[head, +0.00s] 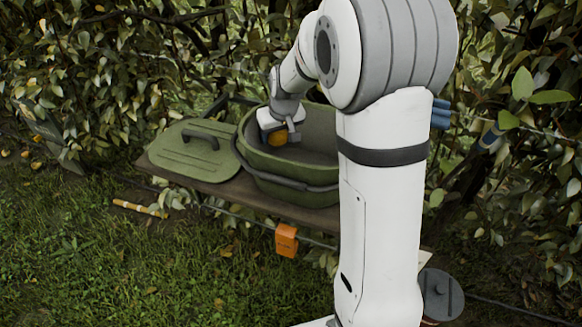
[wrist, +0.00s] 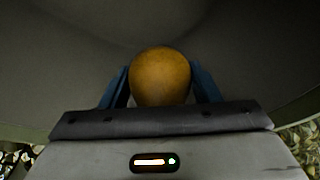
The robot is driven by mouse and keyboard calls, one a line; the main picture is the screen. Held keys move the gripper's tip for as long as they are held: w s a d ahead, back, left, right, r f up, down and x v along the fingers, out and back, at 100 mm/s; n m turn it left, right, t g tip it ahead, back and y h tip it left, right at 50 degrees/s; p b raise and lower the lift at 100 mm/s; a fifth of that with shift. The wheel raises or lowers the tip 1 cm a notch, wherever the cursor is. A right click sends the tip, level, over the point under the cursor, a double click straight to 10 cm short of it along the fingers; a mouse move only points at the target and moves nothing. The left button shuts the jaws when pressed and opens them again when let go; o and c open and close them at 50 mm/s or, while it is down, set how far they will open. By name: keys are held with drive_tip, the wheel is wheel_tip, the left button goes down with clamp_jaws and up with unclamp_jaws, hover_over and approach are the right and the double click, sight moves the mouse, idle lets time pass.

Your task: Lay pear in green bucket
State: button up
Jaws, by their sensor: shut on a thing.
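The green bucket (head: 256,160) stands open on a wooden plank shelf, partly hidden behind my arm. My gripper (head: 279,134) is over the bucket's mouth, near its left side. It is shut on an orange-yellow pear (head: 277,138). In the wrist view the pear (wrist: 160,77) sits between the two blue fingers of my gripper (wrist: 160,86). The dark inside of the bucket (wrist: 60,60) fills the view around it. I cannot tell whether the pear touches the bucket's floor.
A green lid (head: 185,165) with a dark handle lies left of the bucket on the plank shelf (head: 225,190). An orange box (head: 286,240) hangs below the shelf's front. Leafy hedges stand behind. Grass (head: 130,270) lies open in front; a striped stick (head: 140,208) is on it.

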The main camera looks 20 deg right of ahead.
sight(281, 140)
drive_tip(key=shift+f+b, duration=0.4)
drive_tip(key=shift+f, duration=3.2)
drive_tip(key=shift+f, duration=0.2)
drive_tip(key=o, duration=1.2)
drive_tip(key=shift+c, duration=0.2)
drive_tip(key=shift+r, duration=0.1)
drive_tip(key=shift+r, duration=0.45)
drive_tip(key=p+v, duration=0.1)
drive_tip(key=v, duration=1)
drive_tip(key=shift+s+r, duration=0.1)
drive_tip(key=shift+s, duration=0.15)
